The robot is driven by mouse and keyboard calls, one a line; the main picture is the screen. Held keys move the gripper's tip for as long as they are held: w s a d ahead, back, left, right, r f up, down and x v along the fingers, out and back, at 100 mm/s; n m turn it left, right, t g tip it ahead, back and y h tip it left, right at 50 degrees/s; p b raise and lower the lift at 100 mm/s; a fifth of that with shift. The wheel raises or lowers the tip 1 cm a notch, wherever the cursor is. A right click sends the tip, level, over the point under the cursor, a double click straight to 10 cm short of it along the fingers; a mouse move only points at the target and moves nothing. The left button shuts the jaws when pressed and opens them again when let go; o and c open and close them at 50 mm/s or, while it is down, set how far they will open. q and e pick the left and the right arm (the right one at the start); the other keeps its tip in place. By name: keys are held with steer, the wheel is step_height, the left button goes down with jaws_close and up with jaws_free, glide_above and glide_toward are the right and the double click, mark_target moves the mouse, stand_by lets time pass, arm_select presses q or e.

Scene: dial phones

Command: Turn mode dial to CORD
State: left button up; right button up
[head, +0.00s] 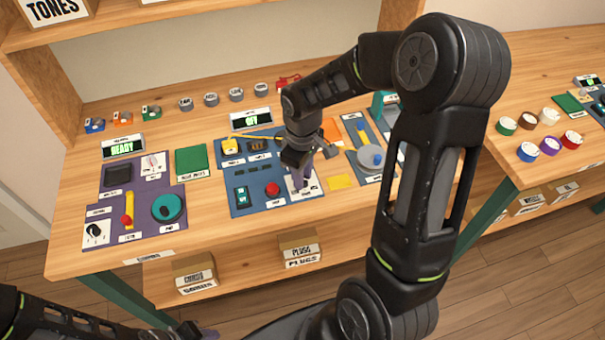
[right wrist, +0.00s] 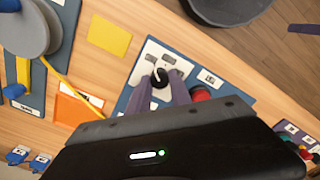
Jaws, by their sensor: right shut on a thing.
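The mode dial (right wrist: 159,78) is a small black knob with a white mark on a white label plate. In the right wrist view it sits between the purple fingers of my right gripper (right wrist: 168,86), which is shut on it. In the head view my right gripper (head: 301,182) points down at the white dial plate (head: 311,189) on the blue middle panel (head: 240,208); the knob itself is hidden there. The plate's lettering is too small to read. My left gripper (head: 198,334) shows only partly at the bottom edge, away from the panels.
A red button (head: 272,188) sits just left of the dial plate; it also shows beside the fingers in the right wrist view (right wrist: 201,94). A display (head: 250,119) stands behind the panel. A yellow note (head: 339,181) and a grey reel (head: 371,157) lie to the right.

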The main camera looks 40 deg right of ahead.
jaws_close()
steer(key=shift+m+b, duration=0.3)
steer(key=shift+m, duration=0.2)
steer(key=m+b, duration=0.1)
steer(key=m, duration=0.2)
steer(key=shift+f+m+b, duration=0.1)
steer(key=shift+m+b, duration=0.2)
steer(key=shift+b, duration=0.05)
steer(key=m+b, duration=0.1)
steer(key=m, duration=0.2)
steer(key=shift+m, duration=0.3)
steer(key=shift+m+b, duration=0.3)
steer(key=shift+m, duration=1)
steer(key=o, duration=0.8)
jaws_free()
